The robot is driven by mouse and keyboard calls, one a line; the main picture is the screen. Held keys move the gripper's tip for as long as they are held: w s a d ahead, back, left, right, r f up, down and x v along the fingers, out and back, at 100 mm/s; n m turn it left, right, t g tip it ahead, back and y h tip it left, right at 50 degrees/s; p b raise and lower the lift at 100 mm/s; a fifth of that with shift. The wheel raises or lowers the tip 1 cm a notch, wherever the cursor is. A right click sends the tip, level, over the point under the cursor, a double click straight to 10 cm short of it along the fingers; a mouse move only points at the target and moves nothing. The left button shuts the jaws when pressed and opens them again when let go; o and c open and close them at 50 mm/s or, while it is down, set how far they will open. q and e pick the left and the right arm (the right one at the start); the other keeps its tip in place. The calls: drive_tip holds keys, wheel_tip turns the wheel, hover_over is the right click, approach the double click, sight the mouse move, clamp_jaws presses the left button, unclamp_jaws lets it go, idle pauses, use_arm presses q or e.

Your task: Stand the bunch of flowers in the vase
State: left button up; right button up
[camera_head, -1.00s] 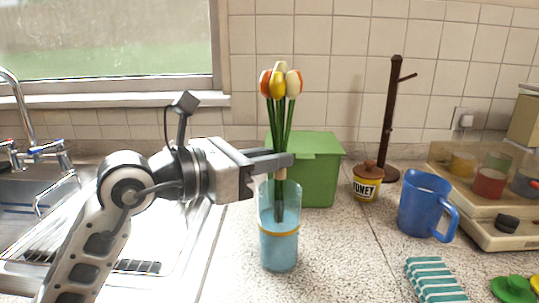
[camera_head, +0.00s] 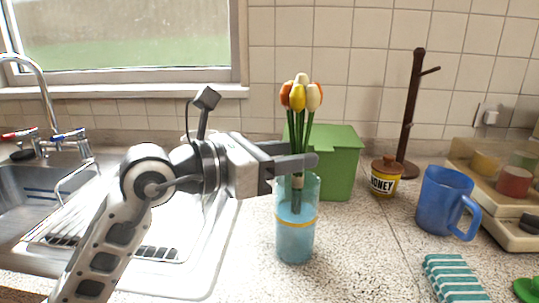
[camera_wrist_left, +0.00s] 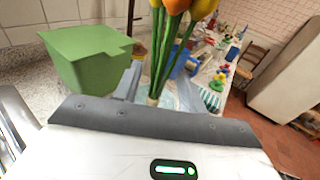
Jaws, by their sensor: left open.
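The bunch of flowers (camera_head: 300,97), orange, yellow and white tulips on green stems, stands nearly upright in the vase (camera_head: 295,240). The vase is clear blue with a yellow band and stands on the counter. The stem ends are inside it, below its rim. My left gripper (camera_head: 303,160) is open, with its fingers on either side of the stems just above the rim. My right gripper is not in view.
A green box (camera_head: 340,165) stands close behind the vase. To the right are a honey jar (camera_head: 385,181), a dark mug tree (camera_head: 411,115), a blue mug (camera_head: 443,203) and a striped cloth (camera_head: 455,278). The sink (camera_head: 25,190) is at left.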

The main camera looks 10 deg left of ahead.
use_arm(q)
drive_tip(key=b+v, duration=0.3)
drive_tip(key=v, duration=1.3)
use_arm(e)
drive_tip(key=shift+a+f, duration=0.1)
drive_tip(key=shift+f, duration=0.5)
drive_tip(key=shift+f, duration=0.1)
